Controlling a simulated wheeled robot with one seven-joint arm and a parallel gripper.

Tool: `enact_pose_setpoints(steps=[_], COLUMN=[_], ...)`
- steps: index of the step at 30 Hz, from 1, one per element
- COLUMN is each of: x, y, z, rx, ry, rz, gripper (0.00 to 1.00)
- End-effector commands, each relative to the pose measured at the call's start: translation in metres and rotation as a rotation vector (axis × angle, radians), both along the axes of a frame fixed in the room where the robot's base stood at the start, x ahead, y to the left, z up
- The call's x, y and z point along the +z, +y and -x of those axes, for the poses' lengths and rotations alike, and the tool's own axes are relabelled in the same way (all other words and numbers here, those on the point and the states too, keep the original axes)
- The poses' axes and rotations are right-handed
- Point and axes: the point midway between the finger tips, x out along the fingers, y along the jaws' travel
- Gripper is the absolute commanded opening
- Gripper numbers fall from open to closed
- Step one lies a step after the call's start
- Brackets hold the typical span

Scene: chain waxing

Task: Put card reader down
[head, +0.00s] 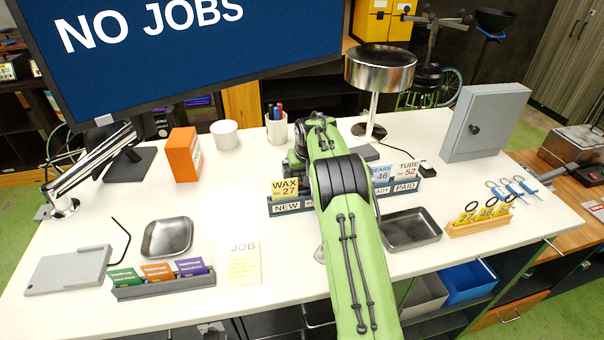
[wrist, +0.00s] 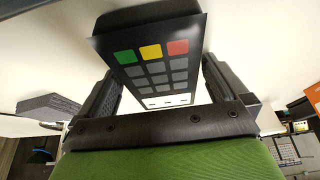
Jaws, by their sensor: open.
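The card reader (wrist: 152,62) is a dark block with green, yellow and red keys above several grey keys. It fills the upper middle of the wrist view. My gripper (wrist: 158,78) is open, with one dark finger on each side of the reader. A pale gap shows beside the right finger; I cannot tell whether the left finger touches it. A white surface shows around the reader, but I cannot tell whether it rests flat there. In the head view my green arm reaches over the white table (head: 285,235) and hides the reader or most of it.
A chrome lamp (head: 381,72) stands behind my arm. A blue-grey card rack (head: 291,206) and a dark metal tray (head: 411,230) lie close to the arm. An orange box (head: 185,155), a white bowl (head: 224,134) and a pen cup (head: 276,131) stand left of it.

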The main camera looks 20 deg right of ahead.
Motion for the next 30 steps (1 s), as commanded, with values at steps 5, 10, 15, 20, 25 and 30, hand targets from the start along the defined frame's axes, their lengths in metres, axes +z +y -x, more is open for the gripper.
enact_pose_setpoints(steps=[5,10,15,20,25,30], x=[0.0,0.0,0.0,0.0,0.005,0.034], y=[0.0,0.0,0.0,0.0,0.0,0.0], z=[0.0,0.0,0.0,0.0,0.0,-0.001], rx=[0.0,0.001,0.001,0.001,0.001,0.001], ry=[-0.001,0.0,0.001,0.0,0.0,-0.005], rz=[0.0,0.0,-0.001,-0.001,-0.001,0.0], gripper=[0.97,0.71,0.45,0.37,0.37,0.37])
